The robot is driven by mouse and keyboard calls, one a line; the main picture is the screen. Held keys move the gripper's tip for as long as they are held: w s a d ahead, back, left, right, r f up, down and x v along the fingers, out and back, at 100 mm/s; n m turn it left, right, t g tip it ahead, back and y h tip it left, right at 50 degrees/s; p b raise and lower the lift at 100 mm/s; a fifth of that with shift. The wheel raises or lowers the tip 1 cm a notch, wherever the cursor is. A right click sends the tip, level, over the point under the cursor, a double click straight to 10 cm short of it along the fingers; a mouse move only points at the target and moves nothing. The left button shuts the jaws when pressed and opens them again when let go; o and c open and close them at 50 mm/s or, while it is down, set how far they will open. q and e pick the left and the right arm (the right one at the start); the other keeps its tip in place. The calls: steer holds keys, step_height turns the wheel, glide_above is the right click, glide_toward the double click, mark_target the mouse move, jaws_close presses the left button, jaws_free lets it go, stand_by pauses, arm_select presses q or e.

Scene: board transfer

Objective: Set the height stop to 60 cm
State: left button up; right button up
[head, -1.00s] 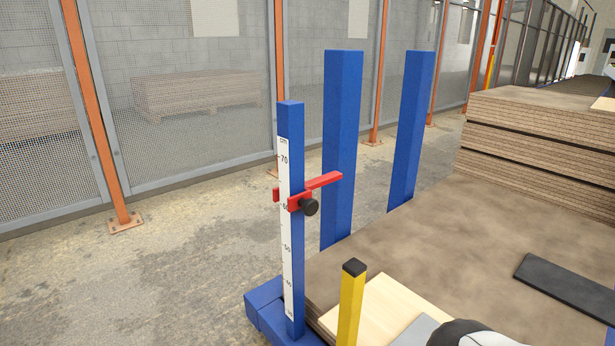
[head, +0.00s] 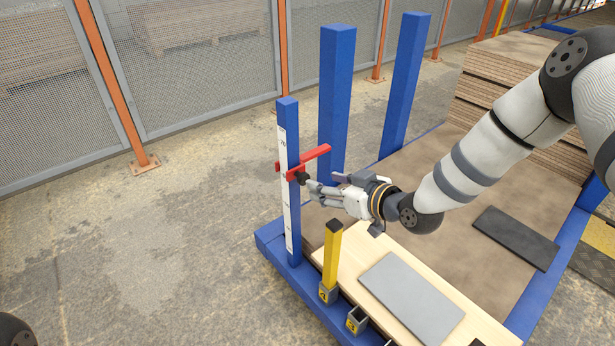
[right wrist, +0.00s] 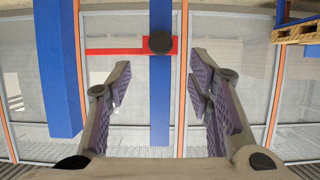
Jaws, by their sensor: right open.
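The height stop (head: 315,154) is a red bracket with a long arm, on a blue post (head: 293,235). The post carries a white centimetre scale (head: 286,215). The bracket sits below the 70 mark; its exact reading is too small to tell. Its black knob (head: 302,178) faces my right gripper (head: 312,188). In the right wrist view the knob (right wrist: 160,43) lies ahead between the open, empty fingers (right wrist: 161,64), seemingly just beyond the tips. I cannot tell whether they touch. My left gripper is not in view.
A yellow post (head: 332,258) stands in front of the blue post. A pale board (head: 350,262) with a grey plate (head: 412,298) lies beside it. Two taller blue posts (head: 336,90) (head: 405,85) stand behind. A board stack (head: 490,85) is at back right. The floor at left is clear.

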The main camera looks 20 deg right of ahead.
mark_target(305, 178)
steer(key=x, duration=0.2)
steer(key=b+x, duration=0.1)
steer(key=x, duration=0.4)
steer(key=shift+w+f+b, duration=0.1)
steer(key=shift+f+b, duration=0.25)
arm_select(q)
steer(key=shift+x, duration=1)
arm_select(e)
steer(key=shift+w+a, duration=0.2)
steer(key=shift+w, duration=0.15)
